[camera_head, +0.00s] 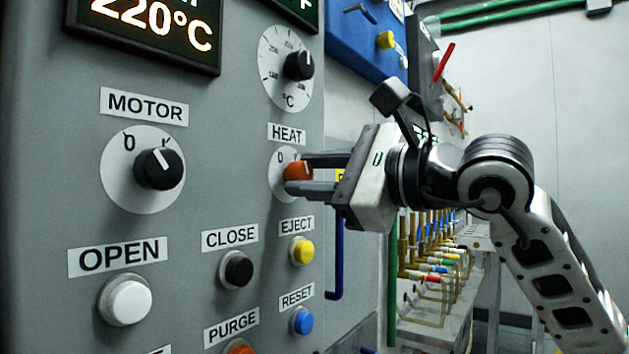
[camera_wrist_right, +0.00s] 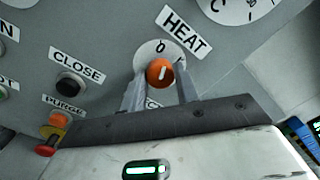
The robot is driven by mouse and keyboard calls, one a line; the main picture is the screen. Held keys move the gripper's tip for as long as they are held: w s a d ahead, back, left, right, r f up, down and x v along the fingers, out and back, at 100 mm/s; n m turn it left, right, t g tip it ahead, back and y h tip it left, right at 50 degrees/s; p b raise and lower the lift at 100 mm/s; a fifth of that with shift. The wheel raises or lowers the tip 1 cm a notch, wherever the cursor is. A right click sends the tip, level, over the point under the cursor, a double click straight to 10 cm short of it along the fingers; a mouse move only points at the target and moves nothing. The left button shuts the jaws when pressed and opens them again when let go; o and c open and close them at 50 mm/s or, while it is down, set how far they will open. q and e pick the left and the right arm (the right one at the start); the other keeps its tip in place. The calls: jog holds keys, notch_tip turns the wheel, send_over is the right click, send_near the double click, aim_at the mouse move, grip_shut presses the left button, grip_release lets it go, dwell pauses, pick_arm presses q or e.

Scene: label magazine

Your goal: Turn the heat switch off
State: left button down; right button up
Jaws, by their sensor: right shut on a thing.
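The heat switch (camera_head: 298,171) is an orange knob on a white round plate under the HEAT label (camera_head: 287,133), on the grey panel. My right gripper (camera_head: 296,174) comes in from the right, with one finger above and one below the knob, and is shut on it. In the right wrist view the knob (camera_wrist_right: 159,72) sits between the two fingertips (camera_wrist_right: 159,90). Its white line points roughly upward there, towards the 0 side; the exact setting is hard to tell. My left gripper is not in view.
The temperature dial (camera_head: 299,66) is above, and the MOTOR knob (camera_head: 158,169) is to the left. Below are the CLOSE (camera_head: 236,271), EJECT (camera_head: 302,251) and RESET (camera_head: 302,321) buttons, near the gripper. A blue handle (camera_head: 335,258) is at the panel's right edge.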

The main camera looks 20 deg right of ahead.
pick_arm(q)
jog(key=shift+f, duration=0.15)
pick_arm(e)
jog(key=shift+n, duration=1.2)
jog(key=o, duration=1)
jog(key=shift+c, duration=0.2)
pick_arm(q)
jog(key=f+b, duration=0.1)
jog(key=b, duration=0.1)
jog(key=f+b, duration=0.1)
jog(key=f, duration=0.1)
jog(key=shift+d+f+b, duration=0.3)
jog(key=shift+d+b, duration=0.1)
pick_arm(e)
jog(key=v, duration=1.6)
